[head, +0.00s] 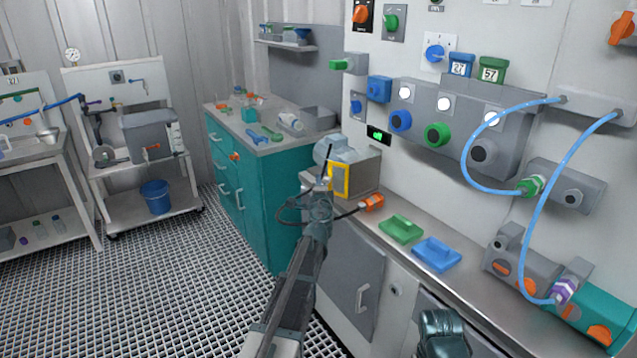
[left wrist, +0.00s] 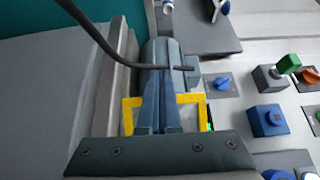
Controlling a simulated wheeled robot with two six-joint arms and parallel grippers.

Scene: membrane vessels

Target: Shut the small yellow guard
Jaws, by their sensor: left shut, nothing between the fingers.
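The small yellow guard is a square yellow frame (head: 347,181) at the front of a grey unit with a pale blue rounded body (head: 340,149), at the far end of the right-hand counter. It stands upright; I cannot tell how far it is open. My left gripper (head: 325,180) is shut and empty, right by the guard's left side. In the left wrist view its closed fingers (left wrist: 163,85) overlap the middle of the yellow frame (left wrist: 196,98) and hide part of it. I cannot tell whether they touch.
A dark cable (left wrist: 95,35) crosses the left wrist view. An orange fitting (head: 372,202), a green tray (head: 401,229) and a blue tray (head: 437,254) lie on the counter. The wall panel (head: 460,125) with knobs rises behind. A teal cabinet (head: 262,205) stands to the left.

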